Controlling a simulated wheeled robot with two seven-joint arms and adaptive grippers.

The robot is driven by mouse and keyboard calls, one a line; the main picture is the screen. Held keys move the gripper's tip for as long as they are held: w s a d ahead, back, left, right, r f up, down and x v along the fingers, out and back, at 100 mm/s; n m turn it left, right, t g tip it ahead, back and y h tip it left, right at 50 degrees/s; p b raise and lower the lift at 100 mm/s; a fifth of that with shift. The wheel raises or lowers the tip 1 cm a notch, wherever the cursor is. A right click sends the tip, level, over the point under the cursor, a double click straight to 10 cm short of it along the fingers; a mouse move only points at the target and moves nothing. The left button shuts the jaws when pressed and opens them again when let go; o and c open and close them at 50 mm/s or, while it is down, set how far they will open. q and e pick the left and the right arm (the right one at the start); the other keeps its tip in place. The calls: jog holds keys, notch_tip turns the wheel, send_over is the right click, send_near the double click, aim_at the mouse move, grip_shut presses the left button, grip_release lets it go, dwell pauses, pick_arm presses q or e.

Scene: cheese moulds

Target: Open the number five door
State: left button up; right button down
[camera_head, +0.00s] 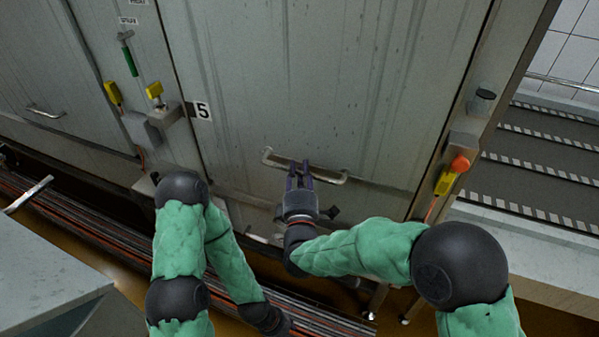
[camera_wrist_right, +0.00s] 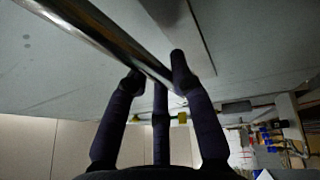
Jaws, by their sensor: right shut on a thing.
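The number five door (camera_head: 310,95) is a large grey metal panel with a "5" plate (camera_head: 203,110) at its left edge. A horizontal bar handle (camera_head: 332,177) sits low on the door. In the right wrist view the fingers (camera_wrist_right: 160,85) close around the shiny bar (camera_wrist_right: 105,35). My left arm hangs at the lower left, and its gripper is not clearly seen. The door looks flush with its frame.
Another grey door with a handle (camera_head: 46,112) is at the left. Dark steps (camera_head: 545,150) lie at the right. A grey box (camera_head: 45,275) is at the lower left.

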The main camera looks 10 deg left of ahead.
notch_tip(320, 180, up, 48)
jog(key=p, duration=3.3)
jog(key=shift+f, duration=0.15)
jog(key=shift+d, duration=0.1)
jog(key=c, duration=1.1)
grip_release()
jog(key=shift+o, duration=0.2)
jog(key=shift+f, duration=0.15)
jog(key=v, duration=1.2)
